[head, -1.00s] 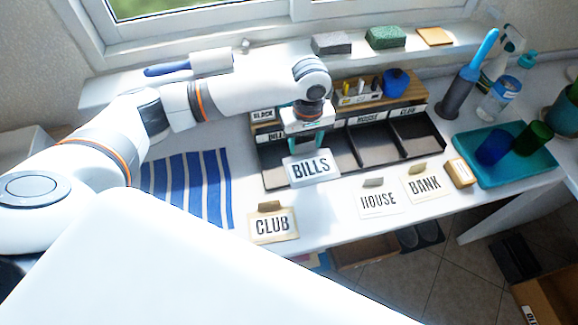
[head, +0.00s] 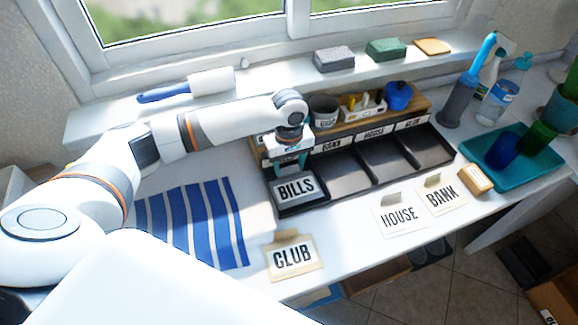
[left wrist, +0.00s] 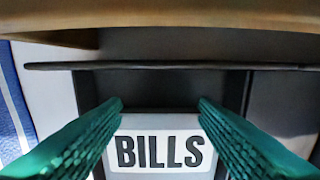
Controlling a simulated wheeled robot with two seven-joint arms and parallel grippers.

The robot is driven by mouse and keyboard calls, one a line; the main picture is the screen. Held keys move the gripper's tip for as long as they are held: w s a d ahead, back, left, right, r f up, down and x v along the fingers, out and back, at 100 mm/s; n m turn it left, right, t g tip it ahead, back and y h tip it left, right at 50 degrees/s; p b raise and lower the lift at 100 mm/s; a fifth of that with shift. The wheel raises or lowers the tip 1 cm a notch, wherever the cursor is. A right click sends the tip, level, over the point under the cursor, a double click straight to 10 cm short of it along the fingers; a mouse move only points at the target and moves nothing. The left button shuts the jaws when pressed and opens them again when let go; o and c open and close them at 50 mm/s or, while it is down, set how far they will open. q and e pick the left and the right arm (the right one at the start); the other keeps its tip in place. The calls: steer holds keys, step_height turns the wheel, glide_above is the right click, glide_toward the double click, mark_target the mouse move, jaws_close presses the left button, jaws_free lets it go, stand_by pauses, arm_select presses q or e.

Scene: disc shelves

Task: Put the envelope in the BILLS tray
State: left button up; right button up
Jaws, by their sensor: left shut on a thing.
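The envelope (head: 296,188), a pale card with BILLS in black letters, is tilted in the leftmost compartment of the dark tray row (head: 355,178), within its outline. I cannot tell whether it touches the floor. That compartment's label is hidden behind my arm; the other labels read BANK, HOUSE and CLUB. My left gripper (head: 289,163) is shut on the envelope from above. In the left wrist view, the teal fingers (left wrist: 160,108) stand on either side of the envelope (left wrist: 160,150), with the dark compartment behind it. My right gripper is not in view.
Envelopes marked CLUB (head: 293,258), HOUSE (head: 400,218) and BANK (head: 443,197) lie near the table's front edge. A blue striped cloth (head: 195,228) lies at the left. A wooden shelf (head: 405,103) rises behind the compartments. A teal tray (head: 480,160) with cups stands at the right.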

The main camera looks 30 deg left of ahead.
arm_select(q)
steer(key=shift+f, duration=0.45)
steer(key=o, duration=0.9)
steer(key=shift+f, duration=0.15)
steer(key=shift+o, duration=0.2)
step_height(320, 180, up, 12)
steer(key=shift+p, duration=0.35)
steer(key=shift+d, duration=0.1)
